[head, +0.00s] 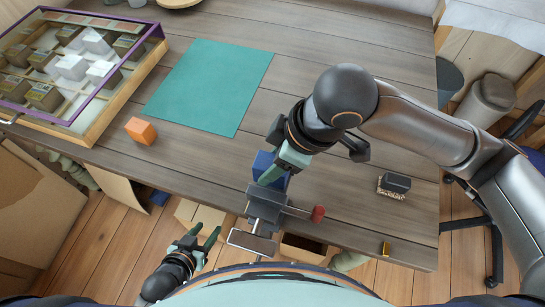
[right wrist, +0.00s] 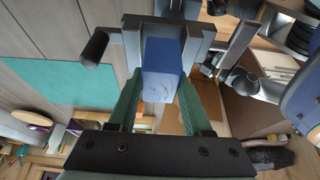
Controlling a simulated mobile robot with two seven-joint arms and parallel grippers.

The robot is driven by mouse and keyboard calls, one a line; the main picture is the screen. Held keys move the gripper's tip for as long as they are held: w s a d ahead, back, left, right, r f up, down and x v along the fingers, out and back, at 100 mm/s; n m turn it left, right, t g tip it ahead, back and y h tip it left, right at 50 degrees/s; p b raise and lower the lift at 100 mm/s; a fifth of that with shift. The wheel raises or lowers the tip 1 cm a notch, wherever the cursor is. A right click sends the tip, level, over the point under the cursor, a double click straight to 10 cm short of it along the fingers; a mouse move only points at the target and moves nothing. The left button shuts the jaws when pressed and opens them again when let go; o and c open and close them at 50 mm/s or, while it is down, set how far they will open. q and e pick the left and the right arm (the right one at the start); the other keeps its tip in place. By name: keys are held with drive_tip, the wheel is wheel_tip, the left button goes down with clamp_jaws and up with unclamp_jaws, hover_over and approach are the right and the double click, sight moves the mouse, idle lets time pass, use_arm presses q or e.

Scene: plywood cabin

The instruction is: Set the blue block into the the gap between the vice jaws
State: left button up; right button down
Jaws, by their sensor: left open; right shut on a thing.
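The blue block (head: 264,162) is held in my right gripper (head: 281,168), just above the grey vice (head: 265,208) clamped at the table's front edge. In the right wrist view the blue block (right wrist: 162,62) stands between the green fingers of my right gripper (right wrist: 160,88). Its far end lines up between the jaws of the vice (right wrist: 193,36). I cannot tell how deep it sits in the gap or whether it touches the jaws. My left gripper (head: 207,240) is open and empty, below the table's front edge, left of the vice.
A teal mat (head: 212,85) lies on the table (head: 345,190), with an orange block (head: 140,130) to its left. A glass-topped case (head: 75,65) stands at the left. A dark brush-like item (head: 394,185) and a small yellow piece (head: 385,248) lie at the right.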

drive_tip(key=shift+f, duration=0.15)
drive_tip(key=shift+c, duration=1.3)
unclamp_jaws()
drive_tip(key=p+v, duration=0.2)
drive_tip(key=v, duration=1)
drive_tip(key=shift+r, duration=0.3)
